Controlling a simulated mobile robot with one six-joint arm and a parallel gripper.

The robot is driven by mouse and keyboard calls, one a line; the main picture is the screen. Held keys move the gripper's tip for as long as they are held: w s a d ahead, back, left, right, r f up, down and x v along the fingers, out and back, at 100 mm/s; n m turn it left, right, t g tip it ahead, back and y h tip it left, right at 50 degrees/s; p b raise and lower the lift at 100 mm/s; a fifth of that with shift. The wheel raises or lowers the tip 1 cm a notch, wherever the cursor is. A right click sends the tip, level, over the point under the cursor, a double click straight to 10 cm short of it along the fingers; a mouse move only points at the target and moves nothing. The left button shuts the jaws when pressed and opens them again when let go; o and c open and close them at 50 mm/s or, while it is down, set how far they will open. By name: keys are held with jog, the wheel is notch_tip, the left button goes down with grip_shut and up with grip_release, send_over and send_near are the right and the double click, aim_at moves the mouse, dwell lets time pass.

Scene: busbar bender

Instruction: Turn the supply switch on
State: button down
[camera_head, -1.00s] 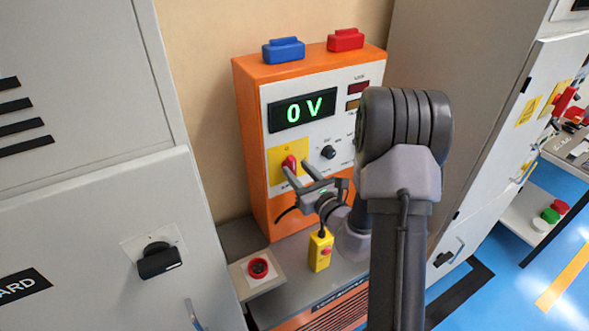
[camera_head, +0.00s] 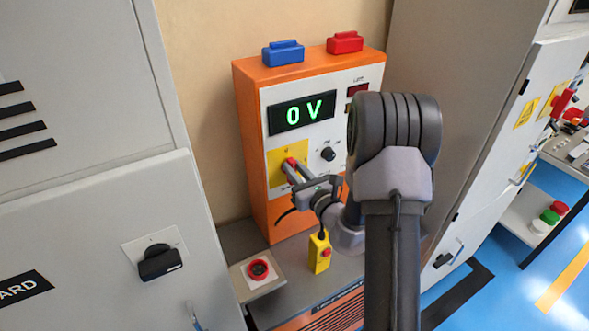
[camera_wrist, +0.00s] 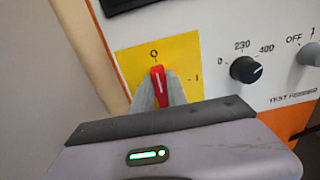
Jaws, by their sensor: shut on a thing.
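The supply switch, a red handle (camera_wrist: 158,84) on a yellow plate (camera_wrist: 184,54), is on the front of the orange and white test feeder box (camera_head: 254,180). In the wrist view the handle is nearly upright, close to the 0 mark, with the I mark to its right. My gripper (camera_head: 289,168) is shut on the red handle, one finger on each side; it also shows in the wrist view (camera_wrist: 159,92). In the head view the fingers hide most of the handle. The display (camera_head: 302,112) reads 0 V in green.
A dark selector knob (camera_wrist: 245,69), marked 0, 230 and 400, is right of the switch. A yellow box with a red button (camera_head: 319,251) and a red emergency button (camera_head: 258,269) are below. Grey cabinets stand on both sides.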

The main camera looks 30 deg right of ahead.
jog(key=m+p, duration=0.1)
jog(key=m, duration=0.1)
jog(key=m+p, duration=0.1)
jog(key=m, duration=0.1)
jog(key=shift+d+p, duration=0.35)
jog(key=shift+d+f+m+p, duration=0.3)
jog(key=shift+m+p, duration=0.9)
jog(key=shift+m, duration=1.05)
jog(key=shift+d+f+m+p, duration=0.15)
jog(key=shift+f+m+p, duration=0.25)
jog(key=shift+m+p, duration=1.35)
jog(key=shift+d+f+m+p, duration=0.3)
jog(key=shift+m+p, duration=0.35)
jog(key=shift+m, duration=2.15)
jog(key=shift+a+f, duration=0.1)
jog(key=c, duration=1.3)
grip_release()
